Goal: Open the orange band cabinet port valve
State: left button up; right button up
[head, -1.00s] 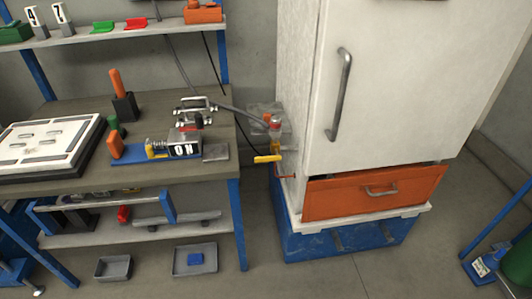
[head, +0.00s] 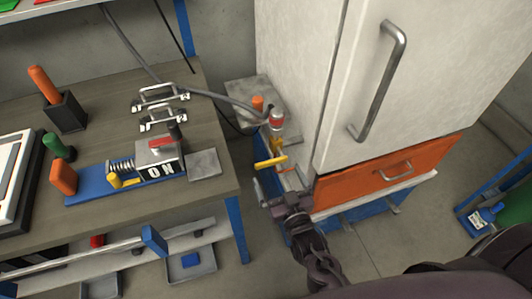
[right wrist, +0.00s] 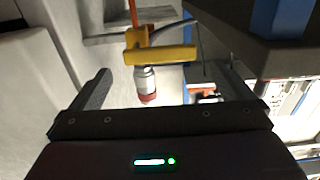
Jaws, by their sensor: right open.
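The port valve is on the left side of the white cabinet (head: 300,60), low down. Its yellow lever (head: 270,161) sticks out to the left in the head view. My left gripper is out of view.
A workbench (head: 215,115) with an ON switch block (head: 160,160) stands close on the left. The cabinet's orange drawer (head: 385,170) is right of my right gripper. A second orange-topped fitting (head: 257,103) sits behind the connector. Free room is narrow between bench and cabinet.

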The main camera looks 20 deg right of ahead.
aim_at(272, 164)
jog(key=w, duration=0.4)
jog(key=shift+w+r, duration=0.1)
jog(key=shift+r, duration=0.05)
jog(key=shift+w+a+p, duration=0.1)
jog(key=shift+w+p, duration=0.2)
jog(key=shift+w, duration=0.85)
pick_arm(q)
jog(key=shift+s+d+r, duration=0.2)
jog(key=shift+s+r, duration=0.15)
pick_arm(e)
jog(key=c, duration=1.2)
